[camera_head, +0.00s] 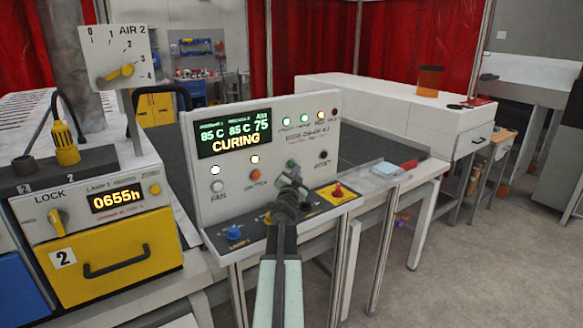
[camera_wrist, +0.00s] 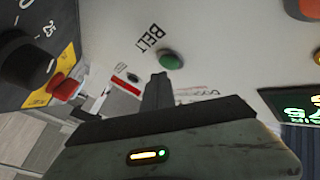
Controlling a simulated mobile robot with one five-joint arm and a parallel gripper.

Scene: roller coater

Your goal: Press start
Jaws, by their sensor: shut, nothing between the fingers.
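The grey-white control panel (camera_head: 262,125) stands on the bench, its display (camera_head: 235,133) reading "CURING". I cannot read a start label. My gripper (camera_head: 291,176) is shut and empty, pointed at the panel and covering part of it. In the wrist view my gripper (camera_wrist: 160,80) is just below a green button (camera_wrist: 171,59) labelled "BELT". I cannot tell if they touch.
A red knob (camera_head: 338,191) sits on the yellow-and-black lower ledge, with a blue knob (camera_head: 233,232) at its left. A yellow drawer unit (camera_head: 110,262) and an AIR 2 dial (camera_head: 118,72) stand left. Floor (camera_head: 480,270) at the right is clear.

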